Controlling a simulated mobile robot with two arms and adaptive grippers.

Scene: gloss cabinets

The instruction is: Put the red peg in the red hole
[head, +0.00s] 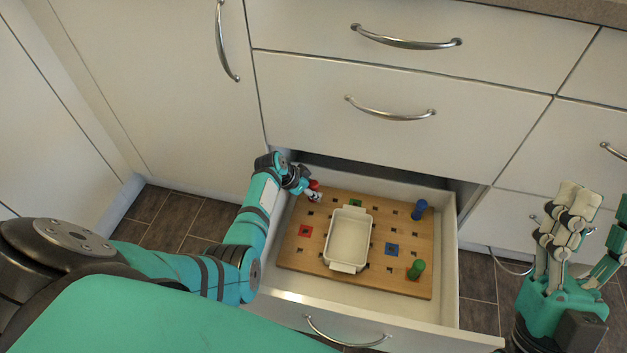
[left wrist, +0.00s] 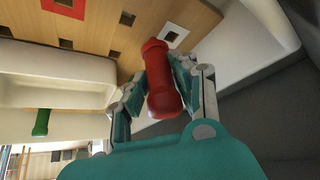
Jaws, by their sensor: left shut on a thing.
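My left gripper (head: 310,194) is shut on the red peg (head: 315,184), over the back left corner of the wooden board (head: 340,277). In the left wrist view the red peg (left wrist: 161,80) lies between the two fingers (left wrist: 155,92), clear of the red hole. The red hole (head: 305,231) is a red square with a dark opening, left of the white dish; part of it shows at the top of the left wrist view (left wrist: 65,6). My right gripper (head: 599,212) is open and empty at the right, outside the drawer.
The board lies in an open drawer (head: 447,255). A white dish (head: 348,240) stands mid-board. A blue peg (head: 419,210) and a green peg (head: 416,269) stand at the right. The blue hole (head: 392,249) and green hole (head: 355,203) are near the dish. Cabinet fronts rise behind.

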